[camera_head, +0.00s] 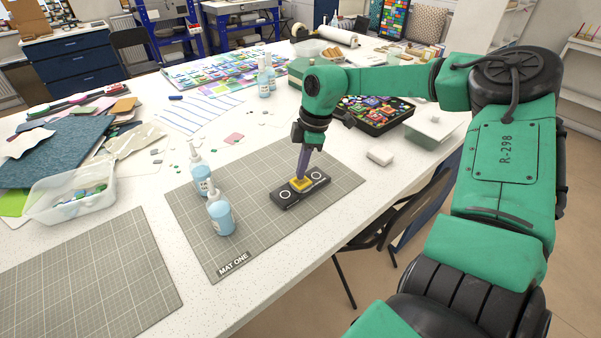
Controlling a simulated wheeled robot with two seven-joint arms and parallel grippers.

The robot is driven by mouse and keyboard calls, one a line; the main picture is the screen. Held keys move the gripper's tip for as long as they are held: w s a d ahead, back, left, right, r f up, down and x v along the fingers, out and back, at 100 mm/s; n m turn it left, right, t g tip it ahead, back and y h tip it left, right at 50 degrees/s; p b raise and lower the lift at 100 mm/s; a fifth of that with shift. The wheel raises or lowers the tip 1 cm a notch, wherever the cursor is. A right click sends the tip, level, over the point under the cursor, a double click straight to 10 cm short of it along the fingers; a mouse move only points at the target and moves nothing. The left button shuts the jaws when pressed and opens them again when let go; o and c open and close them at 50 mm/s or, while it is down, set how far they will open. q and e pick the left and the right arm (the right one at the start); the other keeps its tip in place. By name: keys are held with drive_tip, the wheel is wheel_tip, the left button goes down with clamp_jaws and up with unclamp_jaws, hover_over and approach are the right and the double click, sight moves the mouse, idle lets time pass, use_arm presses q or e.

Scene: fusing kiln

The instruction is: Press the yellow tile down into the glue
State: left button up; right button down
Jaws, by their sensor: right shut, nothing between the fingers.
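Glue under the tile is hidden. My left gripper is not in view.
Two pale blue glue bottles (221,218) stand on the mat, left of the black base. A black tray of colourful pieces (394,117) stands behind. A clear tub (47,204) is at left.

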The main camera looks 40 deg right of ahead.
sight(302, 181)
drive_tip(key=shift+f+b, duration=0.75)
drive_tip(key=shift+f, duration=0.1)
idle(0.5)
idle(0.4)
drive_tip(key=shift+r+p, duration=2.2)
drive_tip(key=shift+r, duration=1.35)
drive_tip(key=shift+r, duration=0.1)
